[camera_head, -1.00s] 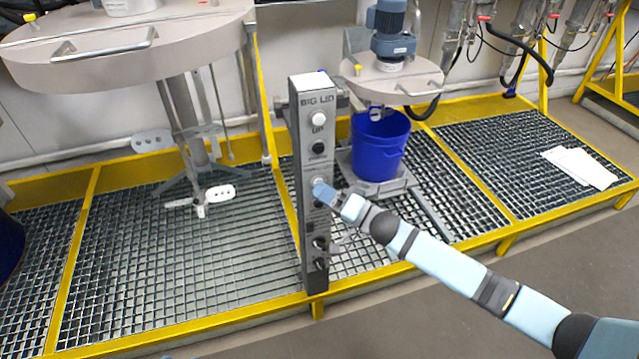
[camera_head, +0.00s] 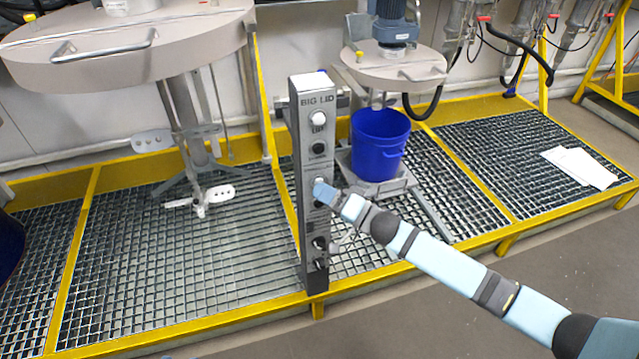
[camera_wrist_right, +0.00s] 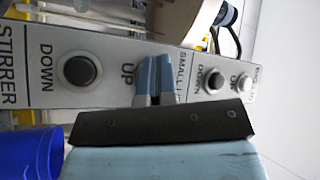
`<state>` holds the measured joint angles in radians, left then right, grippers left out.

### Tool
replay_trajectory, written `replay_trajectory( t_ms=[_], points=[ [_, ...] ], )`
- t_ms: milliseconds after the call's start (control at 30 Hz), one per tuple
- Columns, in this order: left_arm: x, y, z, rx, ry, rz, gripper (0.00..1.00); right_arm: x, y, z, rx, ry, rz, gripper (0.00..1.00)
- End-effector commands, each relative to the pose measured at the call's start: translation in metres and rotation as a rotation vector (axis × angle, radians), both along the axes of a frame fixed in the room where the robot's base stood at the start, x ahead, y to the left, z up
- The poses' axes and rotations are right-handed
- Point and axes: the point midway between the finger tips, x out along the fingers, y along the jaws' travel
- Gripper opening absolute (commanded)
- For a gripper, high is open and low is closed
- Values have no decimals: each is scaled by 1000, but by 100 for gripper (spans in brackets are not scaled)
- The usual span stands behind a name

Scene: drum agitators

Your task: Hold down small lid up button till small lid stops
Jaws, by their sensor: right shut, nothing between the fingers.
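The grey control post (camera_head: 307,240) stands upright, with a "BIG LID" label, white and black buttons and knobs. My right gripper (camera_head: 326,192) is shut and empty, its tip at the white small lid up button (camera_head: 318,183). In the right wrist view, the shut blue fingers (camera_wrist_right: 154,75) stand against the panel between the words "UP" and "SMALL LID" and hide the button. How far it is pressed I cannot tell. The small lid (camera_head: 375,68), a round beige plate under a motor (camera_head: 391,32), hangs above the blue bucket (camera_head: 379,145). My left gripper is not in view.
The big lid (camera_head: 130,50) with its stirrer is raised at the left. Yellow-framed grating (camera_head: 170,270) surrounds the post. White papers (camera_head: 580,168) lie right.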

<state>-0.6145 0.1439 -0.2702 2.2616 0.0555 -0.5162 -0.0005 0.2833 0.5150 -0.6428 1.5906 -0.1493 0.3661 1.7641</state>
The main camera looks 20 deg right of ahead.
Motion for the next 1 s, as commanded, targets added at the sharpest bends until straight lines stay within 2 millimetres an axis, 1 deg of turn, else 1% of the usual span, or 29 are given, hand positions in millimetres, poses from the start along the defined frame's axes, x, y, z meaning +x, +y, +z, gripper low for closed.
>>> replay_trajectory(
  t_ms=[733,1000],
  points=[
    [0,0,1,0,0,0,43,0,0,0,0,0,-1,0],
    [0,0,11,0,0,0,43,-11,-1,2,0,2,-1,0]
  ],
)
